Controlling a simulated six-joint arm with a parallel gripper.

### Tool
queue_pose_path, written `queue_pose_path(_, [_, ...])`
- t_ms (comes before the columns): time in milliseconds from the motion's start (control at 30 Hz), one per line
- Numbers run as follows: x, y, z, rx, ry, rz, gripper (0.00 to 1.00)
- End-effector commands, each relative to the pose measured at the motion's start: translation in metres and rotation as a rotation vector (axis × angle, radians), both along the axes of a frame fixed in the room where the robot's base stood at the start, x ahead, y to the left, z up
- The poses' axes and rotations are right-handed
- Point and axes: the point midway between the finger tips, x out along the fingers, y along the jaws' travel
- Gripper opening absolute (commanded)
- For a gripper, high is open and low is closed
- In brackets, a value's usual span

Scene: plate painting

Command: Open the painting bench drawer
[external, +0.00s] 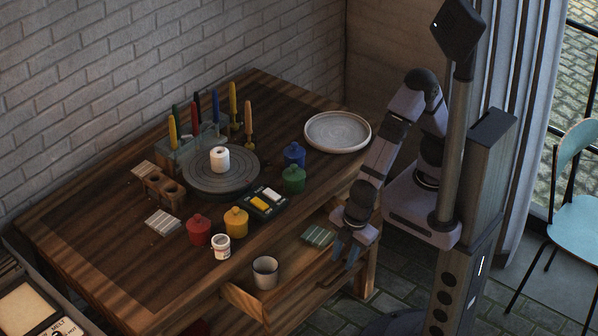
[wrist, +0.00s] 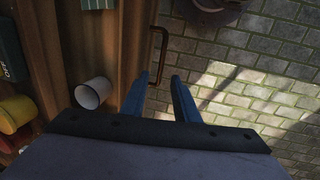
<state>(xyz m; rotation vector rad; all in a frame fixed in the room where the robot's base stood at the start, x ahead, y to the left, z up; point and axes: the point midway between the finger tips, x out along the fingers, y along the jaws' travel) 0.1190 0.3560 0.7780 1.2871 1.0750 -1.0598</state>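The wooden painting bench (external: 110,240) stands against the brick wall. Its drawer (external: 243,299) is pulled out from under the bench top, and its inside shows. A grey cup (external: 265,272) and a striped cloth (external: 318,237) are in it. The wrist view shows the cup (wrist: 93,92) and a dark bar handle (wrist: 164,45) on the outer side of the drawer front. My gripper (external: 345,252) is at the drawer's right end. In the wrist view my gripper's blue fingers (wrist: 164,88) are apart with nothing between them. The handle lies just beyond the fingertips, apart from them.
Red (external: 199,230), yellow (external: 236,221), green (external: 293,179) and blue (external: 294,154) pots stand on the bench. A turntable (external: 215,185) and a pale plate (external: 338,131) are farther back. A blue chair (external: 580,225) stands at right. The paved floor (wrist: 250,70) beside the drawer is clear.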

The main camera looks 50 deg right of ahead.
Motion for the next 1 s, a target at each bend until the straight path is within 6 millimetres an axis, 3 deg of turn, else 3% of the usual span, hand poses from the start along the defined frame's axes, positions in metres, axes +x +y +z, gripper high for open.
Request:
queue_pose_path(67, [0.000,-0.005,0.008,-0.005,0.001,-0.001,0.28])
queue_pose_path(467, [-0.001,-0.012,-0.003,-0.003,0.005,-0.001,0.28])
queue_pose_path(1000, [0.011,-0.011,-0.062,-0.004,0.004,-0.001,0.28])
